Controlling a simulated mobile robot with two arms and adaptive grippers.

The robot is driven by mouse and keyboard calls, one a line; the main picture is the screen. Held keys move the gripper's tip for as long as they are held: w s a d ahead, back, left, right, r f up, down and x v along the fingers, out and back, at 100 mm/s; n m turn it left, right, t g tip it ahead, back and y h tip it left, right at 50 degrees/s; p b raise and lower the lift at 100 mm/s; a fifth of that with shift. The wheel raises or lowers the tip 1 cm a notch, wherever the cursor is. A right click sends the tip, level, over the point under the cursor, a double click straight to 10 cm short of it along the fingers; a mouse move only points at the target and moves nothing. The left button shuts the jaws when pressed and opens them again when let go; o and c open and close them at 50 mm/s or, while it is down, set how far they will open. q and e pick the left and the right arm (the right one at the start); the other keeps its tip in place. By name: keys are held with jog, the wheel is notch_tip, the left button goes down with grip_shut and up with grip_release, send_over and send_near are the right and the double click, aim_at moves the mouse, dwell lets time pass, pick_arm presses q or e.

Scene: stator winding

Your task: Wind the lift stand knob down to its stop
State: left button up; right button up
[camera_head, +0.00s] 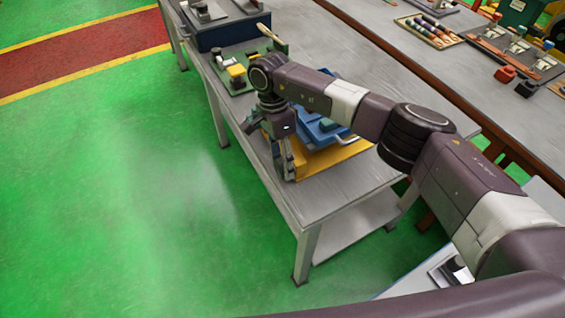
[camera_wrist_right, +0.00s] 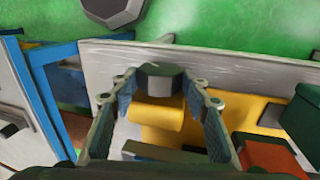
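The lift stand has a yellow base (camera_head: 318,160) with blue parts (camera_head: 318,132) above it, at the near end of the grey bench. In the right wrist view a dark grey knob (camera_wrist_right: 161,82) sits in front of the yellow part (camera_wrist_right: 162,116). My right gripper (camera_head: 285,176) points down at the stand's left side. In the wrist view its fingertips (camera_wrist_right: 160,76) flank the knob and appear to touch both its sides. In the head view the gripper hides the knob. My left gripper is in neither view.
A green board (camera_head: 236,82) with small parts and a dark blue box (camera_head: 226,36) lie farther along the bench (camera_head: 322,198). A second bench (camera_head: 440,75) on the right carries a tray of coloured rolls (camera_head: 428,30). Green floor (camera_head: 120,190) lies open on the left.

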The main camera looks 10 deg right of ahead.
jog(key=shift+o, duration=1.2)
jog(key=v, duration=1.2)
